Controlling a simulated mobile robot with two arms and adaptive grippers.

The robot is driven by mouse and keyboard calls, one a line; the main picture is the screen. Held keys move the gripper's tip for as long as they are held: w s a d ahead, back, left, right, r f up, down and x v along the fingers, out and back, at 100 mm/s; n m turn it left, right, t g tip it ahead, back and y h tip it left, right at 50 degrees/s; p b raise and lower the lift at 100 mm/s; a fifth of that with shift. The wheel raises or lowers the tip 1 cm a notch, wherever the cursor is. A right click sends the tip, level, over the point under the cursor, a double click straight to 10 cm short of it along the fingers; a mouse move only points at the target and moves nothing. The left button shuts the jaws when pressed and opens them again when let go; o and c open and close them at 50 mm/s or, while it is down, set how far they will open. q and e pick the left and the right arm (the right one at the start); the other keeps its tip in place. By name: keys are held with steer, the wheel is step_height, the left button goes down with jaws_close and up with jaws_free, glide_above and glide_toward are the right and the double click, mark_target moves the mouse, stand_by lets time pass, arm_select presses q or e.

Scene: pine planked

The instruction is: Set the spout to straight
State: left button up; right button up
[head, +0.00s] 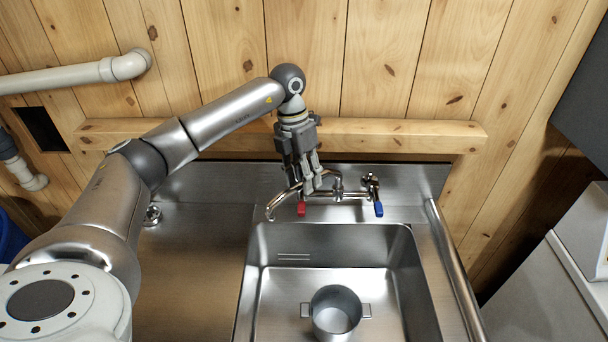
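The chrome faucet spout (281,199) is swung to the left. It runs from the faucet body (338,185) at the back of the sink to a tip over the sink's back left corner. My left gripper (311,187) points down at the faucet, with its fingers at the middle of the spout and hiding part of it. I cannot tell whether the fingers touch the spout or how far apart they are. A red handle (302,209) is just below the fingers, and a blue handle (379,209) is to the right. My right gripper is out of view.
A grey two-handled pot (336,312) stands in the steel sink (280,300). A wooden rail (400,135) runs along the plank wall behind the faucet. The steel counter (195,270) left of the sink is clear. A metal bar (455,265) is at the right edge.

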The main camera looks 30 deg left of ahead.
arm_select(q)
steer(key=shift+s+d+f, duration=0.1)
steer(key=shift+f, duration=0.4)
jaws_close()
